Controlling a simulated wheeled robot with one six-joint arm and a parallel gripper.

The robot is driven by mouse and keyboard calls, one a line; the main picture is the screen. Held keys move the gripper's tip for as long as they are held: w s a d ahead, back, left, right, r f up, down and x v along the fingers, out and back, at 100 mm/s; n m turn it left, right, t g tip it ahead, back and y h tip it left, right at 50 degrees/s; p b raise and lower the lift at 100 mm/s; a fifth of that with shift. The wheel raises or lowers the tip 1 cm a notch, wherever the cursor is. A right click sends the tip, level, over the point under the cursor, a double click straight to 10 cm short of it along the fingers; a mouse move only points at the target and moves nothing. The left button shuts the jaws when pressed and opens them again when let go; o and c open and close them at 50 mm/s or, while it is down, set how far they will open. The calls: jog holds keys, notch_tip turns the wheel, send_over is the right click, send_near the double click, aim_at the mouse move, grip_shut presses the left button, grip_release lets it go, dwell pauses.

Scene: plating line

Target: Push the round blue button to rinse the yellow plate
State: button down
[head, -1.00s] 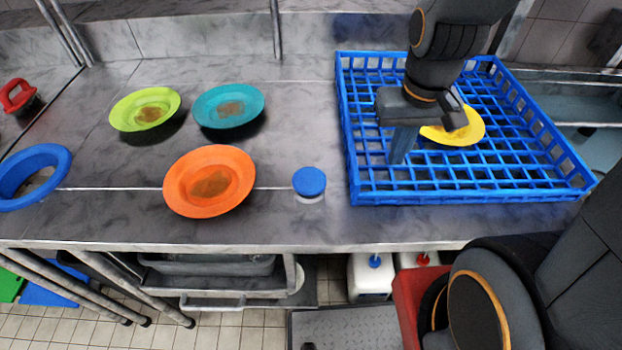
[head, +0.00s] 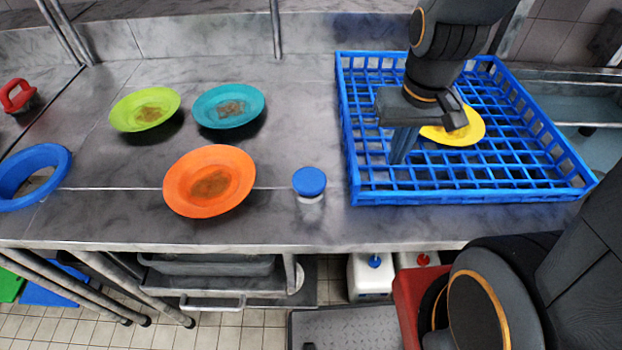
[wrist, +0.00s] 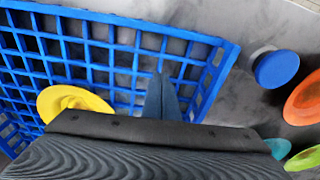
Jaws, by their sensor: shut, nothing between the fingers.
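The round blue button (head: 309,182) stands on the steel counter, just left of the blue rack (head: 470,188). It also shows at the upper right of the wrist view (wrist: 277,69). The yellow plate (head: 462,128) lies in the rack, partly hidden by my arm; it also shows at the left in the wrist view (wrist: 72,101). My gripper (head: 402,145) is shut and empty, pointing down over the rack's left part, between the plate and the button. In the wrist view its fingers (wrist: 161,98) are together and apart from the button.
An orange plate (head: 209,182), a teal plate (head: 229,106) and a lime plate (head: 145,108), each with a brown stain, sit on the counter at left. A blue ring-shaped item (head: 35,176) and a red-handled item (head: 17,97) are at far left. Counter around the button is clear.

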jog(key=shift+r, duration=0.1)
dwell(0.7)
notch_tip(320, 180, up, 7)
jog(key=t+p, duration=0.1)
jog(key=p, duration=0.5)
jog(key=shift+s, duration=0.1)
